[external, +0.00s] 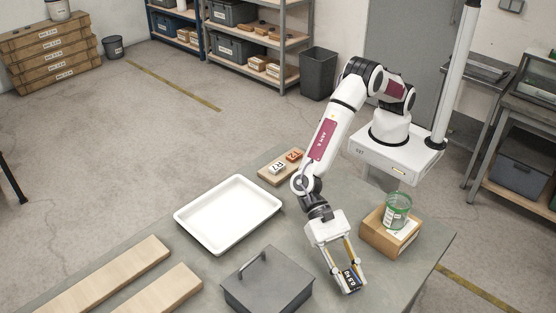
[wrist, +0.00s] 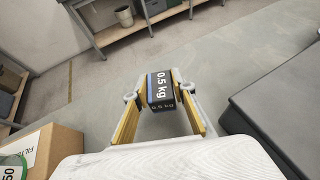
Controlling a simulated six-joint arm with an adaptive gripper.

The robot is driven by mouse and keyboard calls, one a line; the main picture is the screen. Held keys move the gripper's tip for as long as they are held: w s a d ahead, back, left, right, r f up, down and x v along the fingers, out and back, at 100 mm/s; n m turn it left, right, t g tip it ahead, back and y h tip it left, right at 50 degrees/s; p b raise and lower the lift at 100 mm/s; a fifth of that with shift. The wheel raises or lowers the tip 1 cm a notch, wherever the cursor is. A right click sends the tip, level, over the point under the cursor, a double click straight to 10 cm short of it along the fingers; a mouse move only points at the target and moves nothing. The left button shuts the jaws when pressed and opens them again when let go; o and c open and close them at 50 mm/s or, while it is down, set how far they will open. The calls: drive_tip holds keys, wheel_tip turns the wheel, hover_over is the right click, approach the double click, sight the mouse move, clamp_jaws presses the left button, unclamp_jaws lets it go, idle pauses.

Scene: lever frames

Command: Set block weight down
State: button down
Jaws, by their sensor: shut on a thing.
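The block weight (external: 350,280) is a small dark block with white lettering; in the wrist view the block (wrist: 161,88) reads "0.5 kg" and has a blue stripe. My gripper (external: 349,283) is shut on it, with one finger on each side. In the wrist view my gripper (wrist: 160,97) shows the block between its yellow-sided fingers. The block is near the front right part of the grey table (external: 405,290). I cannot tell whether its underside touches the table.
A lidded grey box (external: 267,283) stands left of my gripper. A cardboard box (external: 380,238) with a green-banded jar (external: 397,211) on it stands to the right. A white tray (external: 228,214), wooden planks (external: 125,275) and a board with two labelled blocks (external: 270,177) lie farther left.

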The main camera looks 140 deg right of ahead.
drive_tip(key=shift+f, duration=1.8)
drive_tip(key=shift+f, duration=0.15)
drive_tip(key=c, duration=1.7)
unclamp_jaws()
drive_tip(key=shift+v, duration=6.05)
